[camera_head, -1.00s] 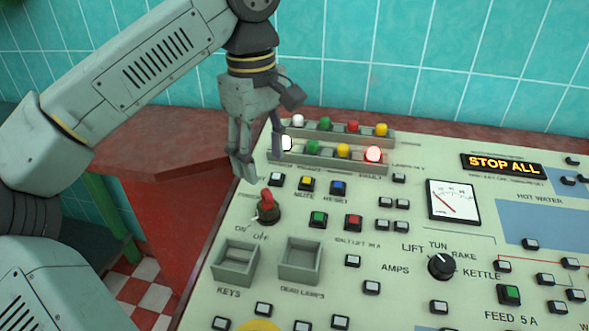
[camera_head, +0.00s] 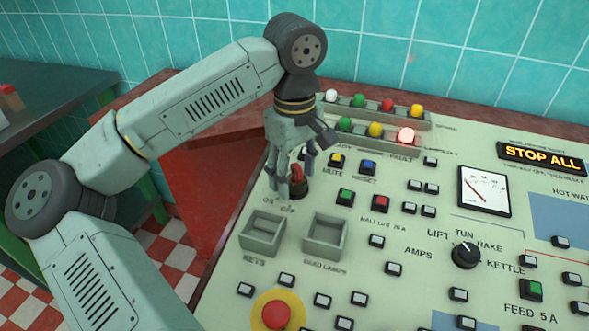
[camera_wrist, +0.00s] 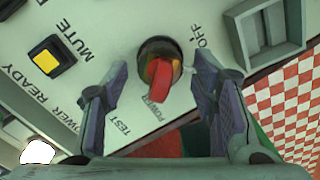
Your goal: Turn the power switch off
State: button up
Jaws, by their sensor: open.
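The power switch is a red rotary handle on a dark round base, set in the pale panel, and shows large in the wrist view (camera_wrist: 162,78). Its handle points down in that view, toward the POWER lettering, while the OFF label sits to its upper right. In the head view the switch (camera_head: 297,184) is partly hidden by my fingers, with ON and OFF lettering below it. My gripper (camera_head: 288,188) is open over the switch. In the wrist view its fingers (camera_wrist: 158,72) stand apart on either side of the handle; contact cannot be told.
Two empty-looking trays (camera_head: 263,234) sit just below the switch. Push buttons (camera_head: 346,197) lie to its right and lamp rows (camera_head: 373,129) behind. A red mushroom button (camera_head: 276,315) on yellow is near the front. The tiled wall rises behind the panel.

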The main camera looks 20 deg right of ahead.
jog(key=shift+c, duration=0.3)
jog(key=c, duration=1.1)
jog(key=shift+n+b, duration=0.55)
jog(key=shift+n, duration=0.05)
jog(key=shift+n+b, duration=0.95)
jog(key=shift+n, duration=0.45)
jog(key=shift+s+a+n+b, duration=0.1)
jog(key=shift+n+b, duration=0.8)
jog(key=shift+n, duration=1.7)
jog(key=o, duration=1.2)
jog(key=shift+c, duration=0.2)
